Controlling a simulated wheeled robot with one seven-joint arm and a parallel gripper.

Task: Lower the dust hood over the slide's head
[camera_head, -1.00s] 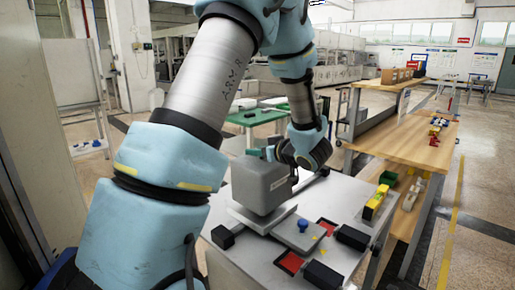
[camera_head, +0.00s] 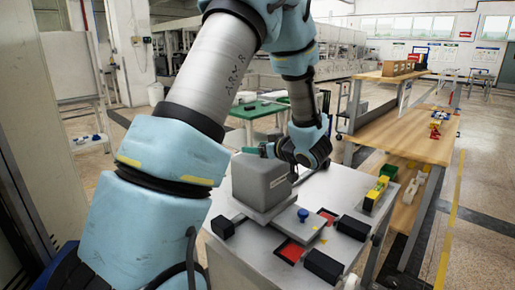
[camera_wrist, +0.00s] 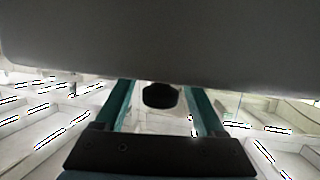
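The dust hood (camera_head: 262,181) is a grey box, upright over the light slide (camera_head: 297,226) on the grey bench; its lower rim is close to the plate, and I cannot tell whether they touch. The slide's head is hidden under it. A blue knob (camera_head: 303,214) stands on the slide's open part. My gripper (camera_head: 262,151) is at the hood's upper back edge and moves with it. In the wrist view the hood (camera_wrist: 160,40) fills the top, hiding the fingertips; teal fingers (camera_wrist: 160,100) flank a dark round knob (camera_wrist: 160,95). The grip contact is hidden.
Black blocks (camera_head: 323,266) and red pads (camera_head: 290,251) lie around the slide on the bench. A yellow and green item (camera_head: 376,193) is at the bench's right edge. A wooden shelf bench (camera_head: 425,145) stands to the right, a green table (camera_head: 262,109) behind.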

